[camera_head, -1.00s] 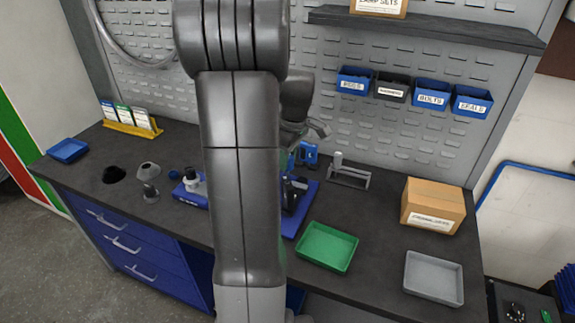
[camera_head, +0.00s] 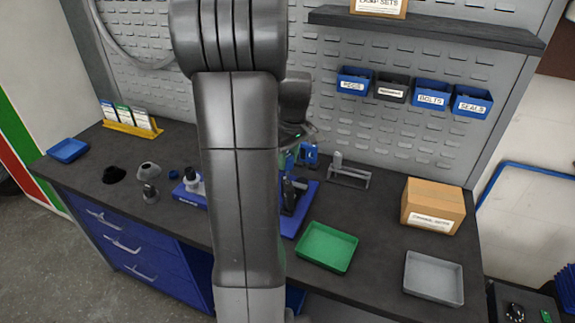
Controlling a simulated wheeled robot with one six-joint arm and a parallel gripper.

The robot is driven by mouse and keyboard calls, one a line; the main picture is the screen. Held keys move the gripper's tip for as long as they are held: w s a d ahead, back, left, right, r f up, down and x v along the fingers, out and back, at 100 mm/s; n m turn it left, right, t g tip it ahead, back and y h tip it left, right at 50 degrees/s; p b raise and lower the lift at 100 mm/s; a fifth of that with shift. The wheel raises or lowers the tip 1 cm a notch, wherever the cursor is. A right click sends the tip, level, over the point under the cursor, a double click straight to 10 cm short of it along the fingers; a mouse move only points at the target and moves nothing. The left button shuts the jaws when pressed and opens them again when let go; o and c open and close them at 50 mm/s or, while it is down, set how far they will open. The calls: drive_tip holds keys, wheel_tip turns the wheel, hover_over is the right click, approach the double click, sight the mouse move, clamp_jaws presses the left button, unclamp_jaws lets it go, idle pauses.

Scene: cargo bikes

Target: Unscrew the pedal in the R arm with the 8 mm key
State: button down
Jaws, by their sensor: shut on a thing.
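My gripper (camera_head: 296,137) shows only in part behind my own arm, above the back middle of the bench. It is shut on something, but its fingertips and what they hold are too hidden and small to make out. Just below it, a blue fixture (camera_head: 309,156) stands on the bench. In front of that, a dark upright part (camera_head: 292,195) sits on a blue base plate (camera_head: 304,213), partly behind my arm. I cannot tell the R arm, the pedal or the 8 mm key apart there.
A green tray (camera_head: 327,247), a grey tray (camera_head: 434,279) and a cardboard box (camera_head: 433,205) occupy the right of the bench. A grey stand (camera_head: 348,174) is behind. Dark and grey cones (camera_head: 148,170) and a blue tray (camera_head: 68,150) are at left. Bins hang above.

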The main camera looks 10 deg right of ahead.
drive_tip(key=shift+f+b, duration=0.35)
drive_tip(key=shift+f, duration=0.1)
idle(0.4)
drive_tip(key=c, duration=1.7)
unclamp_jaws()
clamp_jaws()
drive_tip(key=n, duration=0.4)
drive_tip(key=shift+n, duration=0.4)
drive_tip(key=shift+n+g, duration=0.3)
drive_tip(key=shift+n, duration=0.5)
drive_tip(key=shift+f, duration=0.1)
